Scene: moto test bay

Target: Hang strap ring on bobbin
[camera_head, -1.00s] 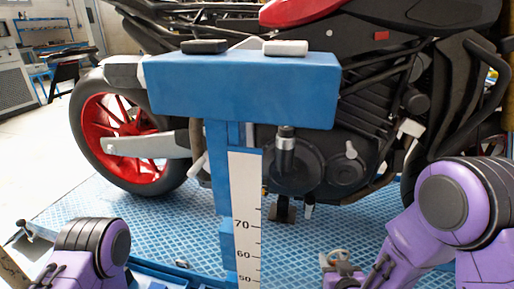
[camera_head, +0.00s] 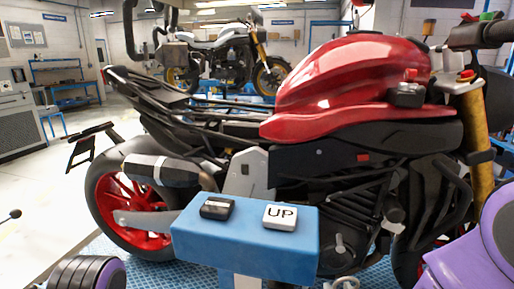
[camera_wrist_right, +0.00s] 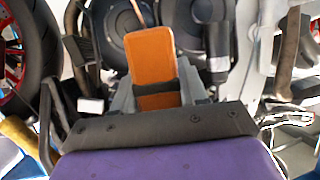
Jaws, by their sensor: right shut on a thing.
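My right gripper (camera_wrist_right: 157,84) shows in the right wrist view, its grey fingers shut on an orange strap piece (camera_wrist_right: 151,50). A thin line runs from the strap's far end to the top edge; I cannot make out a ring there. In the head view only a small part of the right gripper (camera_head: 344,284) shows at the bottom edge, right of the blue lift box. The red and black motorcycle (camera_head: 340,95) stands behind the box. I cannot clearly pick out the bobbin; the silver swingarm (camera_head: 150,220) runs beside the red rear wheel. My left gripper is out of view.
Blue patterned platform (camera_head: 103,247) shows below the rear wheel. A second motorcycle (camera_head: 225,58) stands far behind; open floor lies left.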

